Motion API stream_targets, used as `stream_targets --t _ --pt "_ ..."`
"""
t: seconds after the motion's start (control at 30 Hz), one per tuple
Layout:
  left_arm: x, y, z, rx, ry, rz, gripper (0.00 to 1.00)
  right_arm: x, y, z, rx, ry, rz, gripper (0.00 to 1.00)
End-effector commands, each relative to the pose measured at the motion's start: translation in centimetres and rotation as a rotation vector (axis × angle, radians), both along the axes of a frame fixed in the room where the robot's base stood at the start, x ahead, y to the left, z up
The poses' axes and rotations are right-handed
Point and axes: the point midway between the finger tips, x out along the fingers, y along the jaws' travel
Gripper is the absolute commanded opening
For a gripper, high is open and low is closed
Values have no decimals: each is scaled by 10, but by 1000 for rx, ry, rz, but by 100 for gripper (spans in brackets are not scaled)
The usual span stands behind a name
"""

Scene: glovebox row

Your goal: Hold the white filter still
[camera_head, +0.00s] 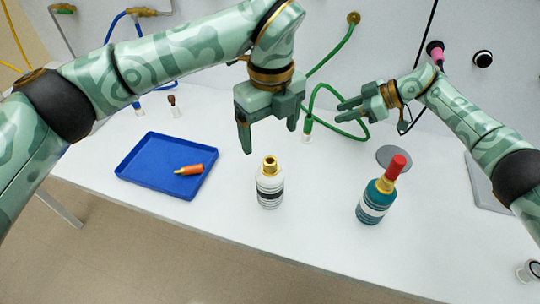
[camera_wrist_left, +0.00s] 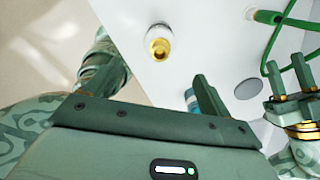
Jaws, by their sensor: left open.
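The white filter (camera_head: 270,190), a white ribbed cylinder with a dark band and a brass top fitting, stands upright on the white table. My left gripper (camera_head: 269,137) is open and empty just above and behind it, fingers pointing down, not touching it. In the left wrist view the filter (camera_wrist_left: 159,42) shows from above, beyond the open fingers (camera_wrist_left: 145,82). My right gripper (camera_head: 342,109) is open and empty at the back right, fingers pointing left. It also shows at the right edge of the left wrist view (camera_wrist_left: 288,66).
A teal bottle (camera_head: 371,208) with a red cap stands right of the filter. A blue tray (camera_head: 140,176) holding an orange-and-brass piece (camera_head: 190,170) lies left. A green hose (camera_head: 318,91) loops behind. A grey disc (camera_head: 391,157) lies behind the bottle. The table between filter and bottle is clear.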

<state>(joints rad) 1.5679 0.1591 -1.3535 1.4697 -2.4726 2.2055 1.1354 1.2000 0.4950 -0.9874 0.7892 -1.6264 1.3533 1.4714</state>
Motion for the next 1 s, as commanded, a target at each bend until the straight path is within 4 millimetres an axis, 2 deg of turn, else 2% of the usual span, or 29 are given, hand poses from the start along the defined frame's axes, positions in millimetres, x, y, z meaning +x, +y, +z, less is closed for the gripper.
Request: stream_targets --t 0.3,0.5,0.7,1.0 --pt "-1 0 -76 -3 5 0 83 0 0 0 0 0 0 36" --pt "-1 0 -115 -4 6 -1 83 0 0 0 0 0 0 36" --pt "0 0 -136 -5 3 -1 83 0 0 0 0 0 0 36" --pt "0 0 -140 -4 1 -1 83 0 0 0 0 0 0 36"
